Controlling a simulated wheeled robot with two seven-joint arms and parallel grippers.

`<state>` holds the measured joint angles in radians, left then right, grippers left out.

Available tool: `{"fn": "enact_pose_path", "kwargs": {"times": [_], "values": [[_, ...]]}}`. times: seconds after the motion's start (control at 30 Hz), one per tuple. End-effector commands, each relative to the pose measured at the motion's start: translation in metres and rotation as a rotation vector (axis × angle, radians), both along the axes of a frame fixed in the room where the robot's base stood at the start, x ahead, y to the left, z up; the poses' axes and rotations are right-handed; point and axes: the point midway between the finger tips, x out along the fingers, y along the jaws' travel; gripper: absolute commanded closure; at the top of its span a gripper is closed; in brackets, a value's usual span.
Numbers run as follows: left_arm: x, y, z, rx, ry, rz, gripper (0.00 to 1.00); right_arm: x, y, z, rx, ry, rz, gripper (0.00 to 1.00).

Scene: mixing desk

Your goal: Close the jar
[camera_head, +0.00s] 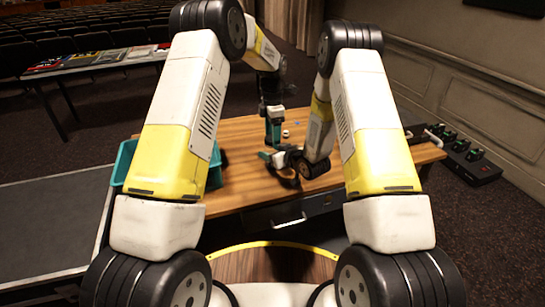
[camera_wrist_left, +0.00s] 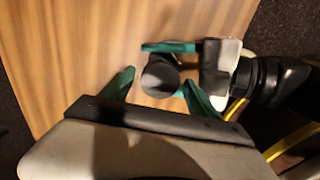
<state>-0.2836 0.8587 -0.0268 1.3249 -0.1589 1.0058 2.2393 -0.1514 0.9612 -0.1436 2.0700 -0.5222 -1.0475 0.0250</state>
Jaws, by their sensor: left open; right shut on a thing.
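The jar (camera_wrist_left: 160,78) shows in the left wrist view as a dark, round shape seen from above. I cannot tell whether a lid sits on it. My right gripper (camera_wrist_left: 165,62) comes in from the right and is shut on it; one teal finger shows along its far side. My left gripper (camera_wrist_left: 157,92) is open above it, with a teal finger on either side, apart from it at the left. In the head view, my left gripper (camera_head: 273,140) points down over the desk, and my right gripper (camera_head: 270,156) lies low beside it. The jar is hard to make out there.
The wooden desk (camera_head: 240,180) has a drawer handle at its front. A teal bin (camera_head: 122,165) stands at its left edge. A small pale object (camera_head: 285,133) lies behind the grippers. A black unit with green parts (camera_head: 470,160) is at the right.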

Motion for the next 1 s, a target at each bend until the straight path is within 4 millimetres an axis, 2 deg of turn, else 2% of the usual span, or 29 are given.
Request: {"fn": "enact_pose_path", "kwargs": {"times": [0.03,0.3,0.37,0.4,0.53,0.63,1.0], "values": [[-0.0001,0.0,0.0001,0.0,0.0,0.0,0.31,0.0002,0.0001,0.0003,0.001,-0.001,0.0,1.0],[0.0,0.0,0.0003,0.0,0.0,0.0,0.84,0.0001,0.0002,0.0004,0.001,-0.001,0.0,1.0],[0.0,0.0,0.0003,0.0,0.0,0.0,0.96,0.0001,0.0002,0.0004,0.001,-0.001,0.0,1.0],[0.0,0.0,0.0003,0.0,0.0,0.0,0.98,0.0001,0.0002,0.0004,0.001,-0.001,0.0,1.0],[0.0001,0.0003,0.0003,0.0,0.0,-0.055,0.98,0.0001,0.0002,0.0004,0.001,-0.001,0.0,1.0],[0.0003,0.0005,0.0002,0.0,0.0,-0.206,0.99,0.0,0.0003,0.0004,0.001,-0.001,0.0,1.0],[0.0004,0.0006,-0.0003,0.0,-0.001,-1.068,0.99,-0.0001,0.0003,0.0002,0.001,-0.001,0.001,1.0]]}}
